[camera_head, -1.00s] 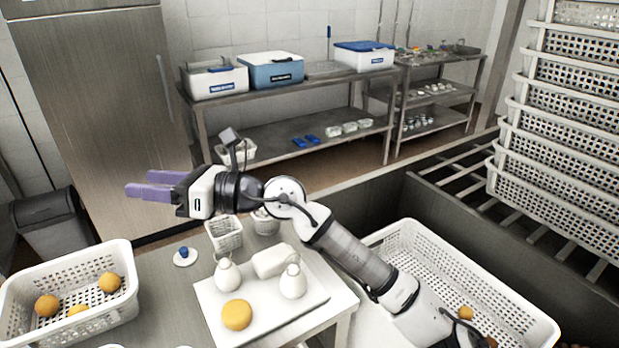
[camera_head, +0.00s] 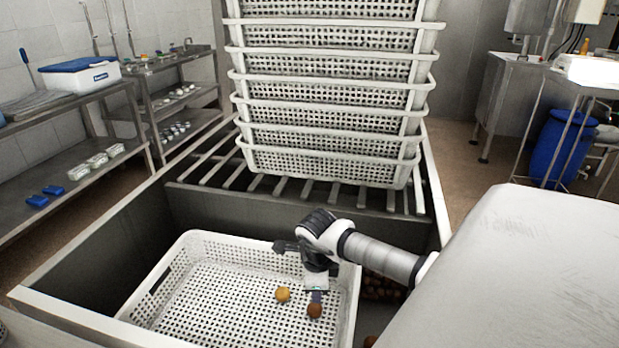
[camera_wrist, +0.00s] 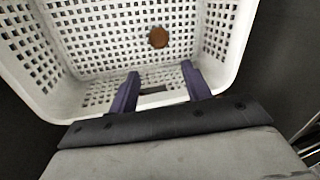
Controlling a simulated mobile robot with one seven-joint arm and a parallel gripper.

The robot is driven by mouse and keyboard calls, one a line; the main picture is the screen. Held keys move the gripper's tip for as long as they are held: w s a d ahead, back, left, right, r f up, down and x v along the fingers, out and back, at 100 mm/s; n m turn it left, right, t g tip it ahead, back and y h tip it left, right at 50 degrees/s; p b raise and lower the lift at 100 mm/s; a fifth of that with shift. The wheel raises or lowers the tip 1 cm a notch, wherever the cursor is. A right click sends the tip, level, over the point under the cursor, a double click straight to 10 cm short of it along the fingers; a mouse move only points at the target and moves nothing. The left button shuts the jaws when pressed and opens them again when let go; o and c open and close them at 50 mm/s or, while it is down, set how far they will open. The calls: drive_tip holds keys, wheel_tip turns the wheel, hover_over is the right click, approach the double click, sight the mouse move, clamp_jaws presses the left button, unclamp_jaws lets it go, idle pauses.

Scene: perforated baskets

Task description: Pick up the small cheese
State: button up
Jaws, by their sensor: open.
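A small yellow-orange round piece (camera_head: 283,294) and a small brown round piece (camera_head: 314,310) lie in a white perforated basket (camera_head: 190,262). Both look like small cheeses; I cannot tell which one the task names. My gripper (camera_head: 316,297) points down over the basket, with the brown piece close by its purple fingers in the head view. In the wrist view my gripper (camera_wrist: 160,70) is open and empty. There, a brown round piece (camera_wrist: 158,37) lies on the basket floor (camera_wrist: 100,55), ahead of the fingertips and apart from them.
The basket sits in a deep metal tub (camera_head: 60,300). A tall stack of white perforated baskets (camera_head: 325,115) stands on a slatted rack (camera_head: 205,165) behind it. Shelves (camera_head: 30,215) line the left. The left part of the basket is clear.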

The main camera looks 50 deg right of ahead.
drive_tip(key=p, duration=0.1)
hover_over(314, 307)
drive_tip(key=s, duration=0.1)
drive_tip(key=f, duration=0.8)
drive_tip(key=shift+s+a, duration=0.15)
drive_tip(key=shift+a, duration=0.1)
drive_tip(key=shift+w+a+p+x, duration=0.15)
drive_tip(key=shift+p+x, duration=0.2)
drive_tip(key=shift+x, duration=1.05)
drive_tip(key=shift+w+a+p+x, duration=0.15)
drive_tip(key=shift+p+x, duration=0.2)
drive_tip(key=shift+x, duration=1)
drive_tip(key=c, duration=0.8)
drive_tip(key=shift+o, duration=0.2)
drive_tip(key=shift+r, duration=0.15)
